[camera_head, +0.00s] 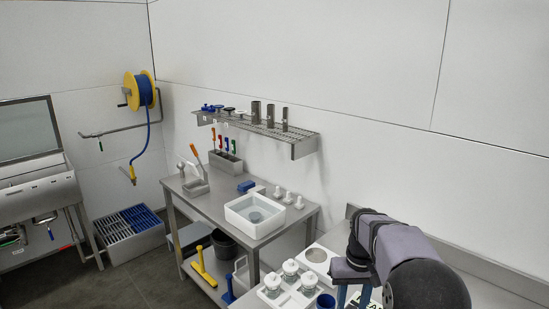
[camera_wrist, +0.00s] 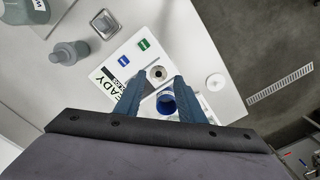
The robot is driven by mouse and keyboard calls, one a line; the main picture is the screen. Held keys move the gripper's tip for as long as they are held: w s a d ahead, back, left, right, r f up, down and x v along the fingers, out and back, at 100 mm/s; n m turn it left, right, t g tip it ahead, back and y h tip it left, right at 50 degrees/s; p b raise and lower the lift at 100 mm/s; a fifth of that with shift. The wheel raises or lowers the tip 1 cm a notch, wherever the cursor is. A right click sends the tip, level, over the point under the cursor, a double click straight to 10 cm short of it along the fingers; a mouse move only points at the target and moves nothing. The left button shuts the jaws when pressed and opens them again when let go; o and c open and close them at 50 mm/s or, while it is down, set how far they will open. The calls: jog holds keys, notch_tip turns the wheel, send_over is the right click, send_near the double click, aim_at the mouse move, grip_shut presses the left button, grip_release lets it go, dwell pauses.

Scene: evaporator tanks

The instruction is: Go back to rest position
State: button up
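My gripper (camera_wrist: 163,76) points down over a pale worktop in the wrist view, with its two blue-grey fingers apart. A blue round cup-like thing (camera_wrist: 166,104) shows in the gap between the fingers; I see no finger closed on it. In the head view my gripper (camera_head: 353,297) is at the bottom right, cut by the frame edge. The blue cup-like thing (camera_head: 325,301) shows just left of it. No rest position is marked in view.
White-capped jars (camera_head: 290,268) stand close left of my gripper. In the wrist view a grey bottle (camera_wrist: 68,54) and a sign reading "READY" (camera_wrist: 125,72) lie near the fingers. A sink table (camera_head: 254,213) and a wall shelf (camera_head: 262,127) stand farther back.

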jog(key=s+a+f, duration=0.2)
jog(key=s, duration=1)
jog(key=s+a+f, duration=0.2)
jog(key=s+a, duration=0.1)
jog(key=s, duration=1)
jog(key=shift+a+f, duration=0.2)
notch_tip(320, 180, down, 16)
jog(key=b, duration=1.5)
jog(key=shift+r+b, duration=0.15)
jog(key=shift+b, duration=0.25)
